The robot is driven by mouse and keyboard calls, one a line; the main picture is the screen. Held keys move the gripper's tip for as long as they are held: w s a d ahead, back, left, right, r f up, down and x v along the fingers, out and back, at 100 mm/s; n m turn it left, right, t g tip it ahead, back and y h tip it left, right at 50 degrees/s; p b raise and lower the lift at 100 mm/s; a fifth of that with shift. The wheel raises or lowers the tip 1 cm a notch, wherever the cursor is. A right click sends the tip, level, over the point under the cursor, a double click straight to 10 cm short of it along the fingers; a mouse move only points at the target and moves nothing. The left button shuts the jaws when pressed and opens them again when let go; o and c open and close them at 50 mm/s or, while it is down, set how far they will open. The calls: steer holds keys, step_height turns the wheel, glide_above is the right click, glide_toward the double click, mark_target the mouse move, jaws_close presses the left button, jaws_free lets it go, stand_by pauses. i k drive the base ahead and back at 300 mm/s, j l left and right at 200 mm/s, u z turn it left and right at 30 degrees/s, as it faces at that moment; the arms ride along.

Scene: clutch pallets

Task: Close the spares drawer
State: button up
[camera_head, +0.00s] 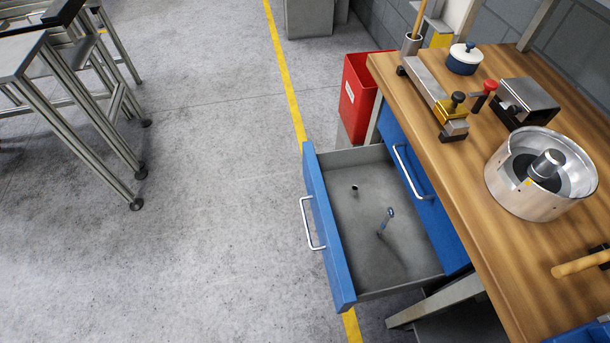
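The spares drawer (338,200) stands pulled out from under the wooden workbench (448,175). It has a blue front (328,230) with a metal bar handle (312,222) on its outer face, toward the left. Its grey tray lies open to view. A small dark cylindrical part (354,190) and a thin bolt-like part with a blue head (386,221) are inside. A second blue front with a handle (410,172) shows at the bench itself. My gripper is not in this view.
On the bench are a clamp-like fixture (436,95), a blue pot with a white lid (464,59), a metal box (525,101) and a round metal housing (541,174). A red bin (358,95) stands behind the drawer. Floor left of the drawer is clear; metal frames (75,90) stand far left.

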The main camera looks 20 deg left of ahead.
mark_target(361, 266)
steer(key=u, duration=0.6)
steer(key=i+j+u, duration=0.25)
steer(key=i+j, duration=0.45)
steer(key=i, duration=0.1)
